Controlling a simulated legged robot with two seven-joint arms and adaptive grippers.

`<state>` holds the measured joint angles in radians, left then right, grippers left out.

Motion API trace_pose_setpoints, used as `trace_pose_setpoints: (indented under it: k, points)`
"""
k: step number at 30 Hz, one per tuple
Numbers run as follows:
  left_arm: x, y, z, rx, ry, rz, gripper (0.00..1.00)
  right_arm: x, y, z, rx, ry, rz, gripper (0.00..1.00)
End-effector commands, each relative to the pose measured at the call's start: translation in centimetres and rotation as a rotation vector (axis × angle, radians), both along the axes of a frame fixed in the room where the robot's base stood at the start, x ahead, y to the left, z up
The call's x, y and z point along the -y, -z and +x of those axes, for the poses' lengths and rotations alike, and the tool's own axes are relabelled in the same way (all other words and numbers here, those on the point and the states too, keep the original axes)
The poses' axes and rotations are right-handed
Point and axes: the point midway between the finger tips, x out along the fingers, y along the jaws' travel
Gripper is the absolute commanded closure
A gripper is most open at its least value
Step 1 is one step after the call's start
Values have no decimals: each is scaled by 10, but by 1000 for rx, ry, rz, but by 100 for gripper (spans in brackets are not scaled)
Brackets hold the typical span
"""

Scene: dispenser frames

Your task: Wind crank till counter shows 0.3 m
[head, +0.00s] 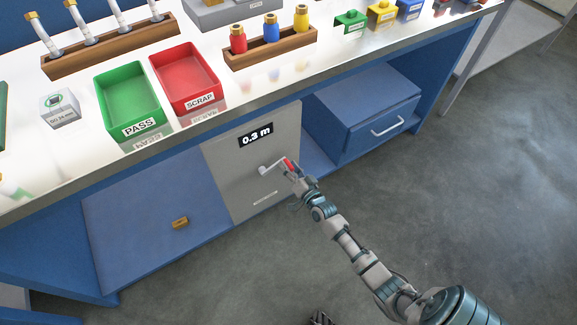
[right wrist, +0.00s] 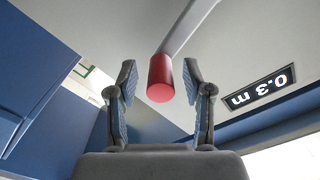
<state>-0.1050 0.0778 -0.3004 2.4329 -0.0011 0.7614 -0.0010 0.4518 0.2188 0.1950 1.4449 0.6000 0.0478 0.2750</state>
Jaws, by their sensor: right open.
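The dispenser (head: 222,155) is a grey panel under the bench. Its black counter (head: 256,135) reads 0.3 m, and it also shows upside down in the right wrist view (right wrist: 259,88). The crank arm (head: 272,166) is grey and ends in a red handle (head: 289,164). My right gripper (head: 293,172) is at the handle. In the right wrist view its fingers (right wrist: 160,88) stand apart on either side of the red handle (right wrist: 161,80), with a gap visible on each side. My left gripper is not clearly seen; only a dark bit shows at the bottom edge of the head view.
A slot (head: 265,199) shows low on the dispenser. A blue drawer (head: 375,125) stands to its right, and a blue panel with a brass-coloured handle (head: 180,222) to its left. The bench above carries a green PASS tray (head: 148,128) and a red SCRAP tray (head: 204,101). The floor in front is clear.

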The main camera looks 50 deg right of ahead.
Motion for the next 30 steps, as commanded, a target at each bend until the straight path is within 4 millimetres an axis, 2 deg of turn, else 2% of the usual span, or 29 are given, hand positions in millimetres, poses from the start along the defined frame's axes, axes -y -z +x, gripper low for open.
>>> trace_pose_setpoints:
  k: [9, 15, 21, 30]
  points:
    - [1, 1, 1, -4, 1, 1, 50, -15, 3, -64, -5, 0, 2, 50]
    - [1, 1, 1, -5, 1, 1, 50, -22, 3, -98, -4, 0, 3, 50]
    - [1, 1, 1, -5, 1, 1, 50, -25, 2, -110, -2, 0, 2, 50]
    - [1, 3, 4, -9, 1, 1, 50, -26, 2, -110, -2, 0, 2, 50]
